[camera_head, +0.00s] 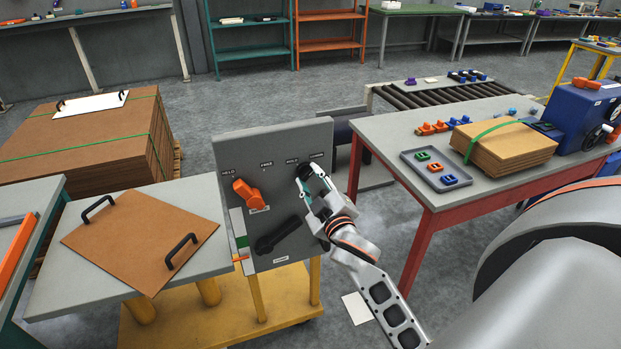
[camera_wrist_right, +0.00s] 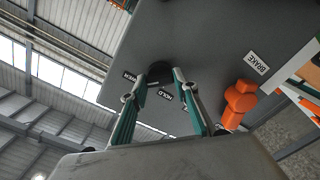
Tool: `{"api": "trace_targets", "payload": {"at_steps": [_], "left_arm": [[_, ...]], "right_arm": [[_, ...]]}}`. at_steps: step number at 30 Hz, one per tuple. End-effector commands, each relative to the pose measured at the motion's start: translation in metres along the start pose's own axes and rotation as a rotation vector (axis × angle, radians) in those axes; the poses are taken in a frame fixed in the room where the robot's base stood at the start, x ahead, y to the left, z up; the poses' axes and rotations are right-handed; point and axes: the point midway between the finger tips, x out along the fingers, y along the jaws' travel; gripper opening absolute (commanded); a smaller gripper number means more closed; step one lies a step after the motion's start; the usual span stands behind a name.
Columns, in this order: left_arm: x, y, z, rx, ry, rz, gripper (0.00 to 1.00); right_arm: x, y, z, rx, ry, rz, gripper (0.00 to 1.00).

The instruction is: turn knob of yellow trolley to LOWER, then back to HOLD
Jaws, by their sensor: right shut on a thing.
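The yellow trolley (camera_head: 256,294) stands in the middle with an upright grey panel (camera_head: 250,150). The black knob (camera_head: 303,171) is at the panel's upper right, below the labels HOLD and LOWER. My right gripper (camera_head: 306,182) reaches it from the lower right and is shut on it, hiding part of it. In the right wrist view the knob (camera_wrist_right: 160,71) sits between the two fingers, beside the LOWER label (camera_wrist_right: 131,76) and the HOLD label (camera_wrist_right: 165,97). I cannot tell exactly where it points. My left gripper is not in view.
The same panel carries an orange brake knob (camera_head: 247,193) and a black lever (camera_head: 278,234). A brown board (camera_head: 140,232) with two black handles lies on the trolley top. A red-legged table (camera_head: 400,134) stands close on the right.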

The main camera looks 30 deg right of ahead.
Motion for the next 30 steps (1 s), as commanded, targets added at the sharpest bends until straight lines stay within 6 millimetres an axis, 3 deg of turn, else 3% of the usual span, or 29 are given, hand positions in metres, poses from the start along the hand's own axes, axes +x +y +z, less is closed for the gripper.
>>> {"api": "trace_targets", "payload": {"at_steps": [7,8,9,10,22,26,30], "left_arm": [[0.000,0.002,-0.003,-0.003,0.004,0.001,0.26],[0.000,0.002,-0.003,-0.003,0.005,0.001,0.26],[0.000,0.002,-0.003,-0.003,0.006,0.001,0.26],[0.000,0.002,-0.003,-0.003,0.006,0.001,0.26],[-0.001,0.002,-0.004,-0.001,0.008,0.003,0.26],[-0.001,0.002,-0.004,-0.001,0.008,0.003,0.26],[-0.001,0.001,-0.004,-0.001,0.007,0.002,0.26]], "right_arm": [[0.000,-0.002,0.001,0.004,-0.001,-0.003,0.08],[0.000,-0.002,0.001,0.004,-0.001,-0.003,0.32],[0.000,-0.002,0.001,0.004,-0.001,-0.003,0.42],[0.000,-0.002,0.001,0.004,-0.001,-0.003,0.46],[-0.004,-0.001,0.000,0.001,0.000,-0.001,0.46],[-0.018,-0.001,0.001,0.001,-0.001,-0.002,0.46],[-0.044,-0.002,0.001,0.003,-0.002,-0.003,0.46]]}}
